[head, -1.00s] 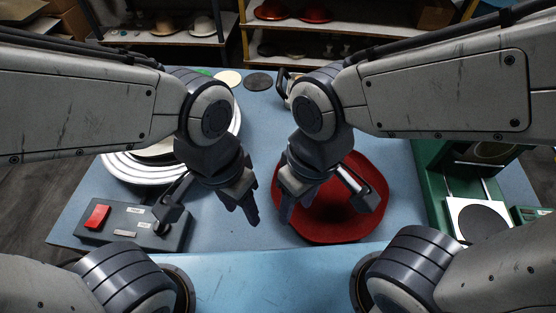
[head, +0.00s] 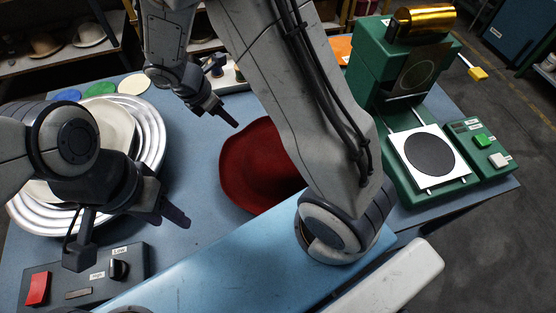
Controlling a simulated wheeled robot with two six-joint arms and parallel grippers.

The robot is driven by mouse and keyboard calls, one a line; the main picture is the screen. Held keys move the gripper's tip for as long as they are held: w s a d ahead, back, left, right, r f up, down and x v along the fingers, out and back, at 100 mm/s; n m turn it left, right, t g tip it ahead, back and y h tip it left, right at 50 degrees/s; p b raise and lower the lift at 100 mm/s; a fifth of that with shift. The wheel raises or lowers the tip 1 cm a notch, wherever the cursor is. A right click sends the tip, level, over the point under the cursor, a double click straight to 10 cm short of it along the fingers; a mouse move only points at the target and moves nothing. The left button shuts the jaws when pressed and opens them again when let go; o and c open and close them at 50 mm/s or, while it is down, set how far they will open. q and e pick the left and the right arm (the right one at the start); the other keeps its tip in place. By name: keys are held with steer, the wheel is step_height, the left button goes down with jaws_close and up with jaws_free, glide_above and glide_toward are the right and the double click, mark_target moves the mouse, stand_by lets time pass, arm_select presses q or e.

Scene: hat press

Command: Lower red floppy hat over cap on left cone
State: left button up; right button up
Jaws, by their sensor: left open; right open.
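The red floppy hat (head: 247,165) lies on the blue table in the middle of the head view, its right part hidden behind my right arm. My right gripper (head: 226,97) is open and empty beyond the hat, apart from it. My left gripper (head: 128,228) is open and empty at the lower left, in front of a stack of pale round rings. A cream rounded piece (head: 112,128) sits on that stack, partly covered by my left arm. I cannot tell whether it is the cap, and no cone is clearly seen.
The ringed stack (head: 157,135) fills the table's left. A control box (head: 130,281) with a red switch lies in front. A green press (head: 395,75) with a white plate (head: 428,158) stands right. Flat discs (head: 134,84) lie behind the stack. The table left of the hat is clear.

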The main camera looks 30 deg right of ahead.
mark_target(243, 130)
steer(key=x, duration=0.8)
steer(key=shift+s+d+f+b, duration=0.25)
steer(key=shift+b, duration=0.1)
jaws_close()
stand_by(1.0)
